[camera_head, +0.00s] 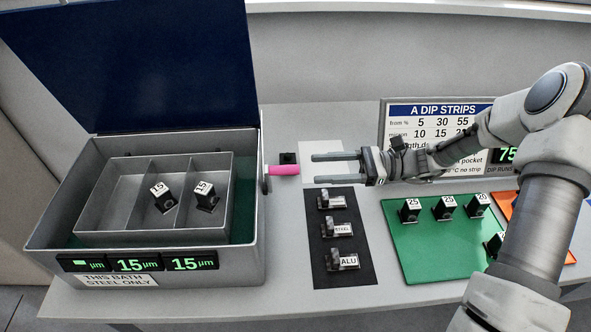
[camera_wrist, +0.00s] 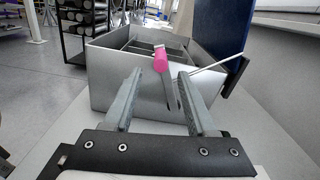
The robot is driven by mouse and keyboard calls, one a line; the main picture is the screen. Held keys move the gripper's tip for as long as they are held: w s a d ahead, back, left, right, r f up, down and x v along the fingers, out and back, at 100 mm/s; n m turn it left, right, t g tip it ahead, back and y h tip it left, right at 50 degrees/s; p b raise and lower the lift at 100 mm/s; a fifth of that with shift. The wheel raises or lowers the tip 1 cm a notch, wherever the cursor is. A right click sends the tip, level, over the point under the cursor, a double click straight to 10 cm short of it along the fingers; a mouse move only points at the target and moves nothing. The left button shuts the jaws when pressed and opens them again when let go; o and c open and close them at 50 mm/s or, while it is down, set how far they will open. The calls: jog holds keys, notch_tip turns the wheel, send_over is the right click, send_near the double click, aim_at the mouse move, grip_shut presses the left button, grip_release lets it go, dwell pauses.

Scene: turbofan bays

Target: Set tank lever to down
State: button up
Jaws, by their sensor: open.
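The tank (camera_head: 150,243) is a grey open box at the left with its dark blue lid (camera_head: 130,60) raised. Its lever, with a pink handle (camera_head: 284,170), is on the tank's right side wall. In the wrist view the pink handle (camera_wrist: 160,60) is at the top of a thin grey shaft, so the lever looks raised. My gripper (camera_head: 315,168) is open and empty, just right of the handle, its fingers pointing at the tank. In the wrist view the handle appears between the fingertips (camera_wrist: 160,74), beyond them; I see no contact.
Inside the tank, two black pieces marked 15 (camera_head: 163,196) sit in dividers. A black mat (camera_head: 322,270) with labelled metal pieces lies below my gripper. A green mat (camera_head: 425,262) with several black pieces and a dip-strips sign (camera_head: 440,108) are at the right.

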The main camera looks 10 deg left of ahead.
jog(key=v, duration=0.6)
jog(key=shift+d, duration=0.1)
